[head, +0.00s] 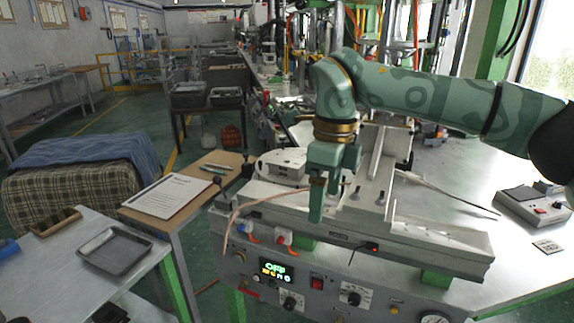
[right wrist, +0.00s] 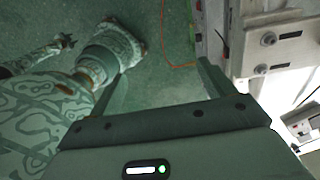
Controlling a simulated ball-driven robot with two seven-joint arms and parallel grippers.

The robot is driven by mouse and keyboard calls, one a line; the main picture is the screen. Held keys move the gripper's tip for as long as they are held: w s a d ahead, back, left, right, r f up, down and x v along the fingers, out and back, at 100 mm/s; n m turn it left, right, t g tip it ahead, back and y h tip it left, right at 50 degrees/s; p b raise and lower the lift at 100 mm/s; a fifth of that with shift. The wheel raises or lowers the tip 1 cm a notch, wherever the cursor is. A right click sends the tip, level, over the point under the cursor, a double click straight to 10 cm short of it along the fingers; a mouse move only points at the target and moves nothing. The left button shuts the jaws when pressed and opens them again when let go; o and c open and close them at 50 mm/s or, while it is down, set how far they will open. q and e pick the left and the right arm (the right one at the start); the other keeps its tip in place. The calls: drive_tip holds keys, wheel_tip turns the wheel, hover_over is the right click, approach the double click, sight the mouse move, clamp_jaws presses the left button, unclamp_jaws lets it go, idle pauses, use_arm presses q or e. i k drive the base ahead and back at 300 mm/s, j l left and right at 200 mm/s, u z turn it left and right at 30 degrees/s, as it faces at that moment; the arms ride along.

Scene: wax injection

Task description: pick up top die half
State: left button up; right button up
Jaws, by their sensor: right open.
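A pale grey block with a rounded top (head: 283,164) lies on the back left of the wax injection machine (head: 350,235). It may be the top die half, but I cannot tell for sure. My right gripper (head: 325,203) points down over the machine's front part, to the right of this block and apart from it. In the right wrist view my right gripper (right wrist: 162,84) has its fingers spread, with only green floor showing between them. The machine's edge (right wrist: 238,40) is to the right there.
A clamp rail (head: 376,160) rises right of my gripper, and a thin tube runs across the machine's front. A board with paper (head: 168,195) and a metal tray (head: 115,249) are at left. A control box (head: 533,207) stands on the right tabletop.

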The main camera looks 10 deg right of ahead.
sight(288, 165)
drive_tip(key=i, duration=1.5)
